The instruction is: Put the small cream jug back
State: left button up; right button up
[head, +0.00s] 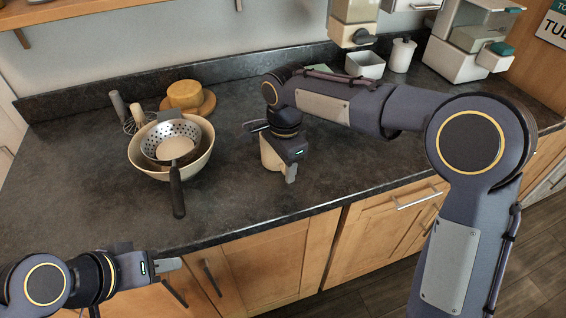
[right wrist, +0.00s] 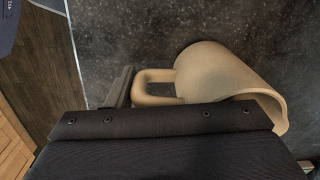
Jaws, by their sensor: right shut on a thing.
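The small cream jug (head: 270,158) is in the middle of the dark counter in the head view, partly hidden behind my right gripper (head: 290,172). In the right wrist view the jug (right wrist: 222,75) shows its rounded body and its loop handle (right wrist: 148,88) beside the dark finger. My right gripper is shut on the jug at its handle side. I cannot tell whether the jug's base touches the counter. My left gripper (head: 170,266) is at the lower left, in front of the counter edge and apart from the jug; its fingers are seen edge-on.
A white container (head: 366,65) and a lidded canister (head: 402,55) stand at the back. The counter's front middle is clear.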

jog(key=shift+f, duration=0.15)
jog(key=o, duration=1.2)
jog(key=shift+o, duration=0.2)
